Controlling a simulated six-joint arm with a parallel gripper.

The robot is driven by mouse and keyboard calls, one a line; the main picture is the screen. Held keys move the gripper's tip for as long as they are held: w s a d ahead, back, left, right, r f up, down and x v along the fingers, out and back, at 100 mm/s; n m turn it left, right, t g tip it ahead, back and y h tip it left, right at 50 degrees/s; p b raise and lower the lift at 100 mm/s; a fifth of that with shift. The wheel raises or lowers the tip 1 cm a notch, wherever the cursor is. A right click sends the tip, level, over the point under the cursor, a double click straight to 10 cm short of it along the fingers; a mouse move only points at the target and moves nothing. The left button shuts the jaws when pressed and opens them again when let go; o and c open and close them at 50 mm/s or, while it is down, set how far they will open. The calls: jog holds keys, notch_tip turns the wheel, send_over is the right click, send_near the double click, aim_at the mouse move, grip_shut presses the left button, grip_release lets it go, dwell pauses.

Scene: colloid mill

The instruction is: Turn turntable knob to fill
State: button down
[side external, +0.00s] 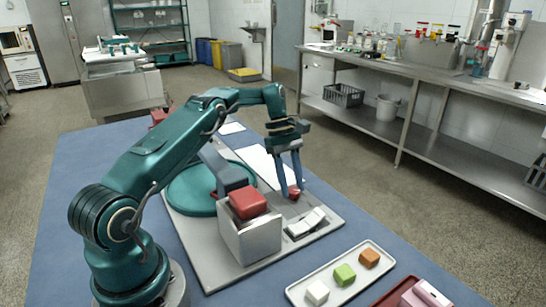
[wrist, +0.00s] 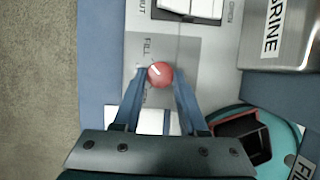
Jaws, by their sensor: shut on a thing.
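The red round turntable knob (wrist: 160,74) sits on a grey panel plate near the word FILL. A pale mark on its face points to the upper left in the wrist view. My gripper (wrist: 159,72) has its two blue fingers on either side of the knob, shut on it. In the side view my gripper (side external: 292,191) points down at the panel, and the red knob (side external: 294,194) shows between the fingertips. The teal turntable (side external: 190,192) lies to the left of the gripper, partly hidden behind my arm.
A white rocker switch (side external: 306,223) is close to the knob. A metal box (side external: 250,239) with a red block (side external: 248,203) on top stands nearby. A white tray (side external: 330,292) holds white, green and orange cubes. A dark red tray (side external: 393,294) is at the front right.

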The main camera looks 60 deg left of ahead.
aim_at(297, 193)
jog(key=shift+c, duration=2.3)
grip_release()
jog(key=shift+r, duration=1.95)
jog(key=s+a+r, duration=0.7)
jog(key=s+a, duration=0.1)
jog(key=shift+s, duration=0.25)
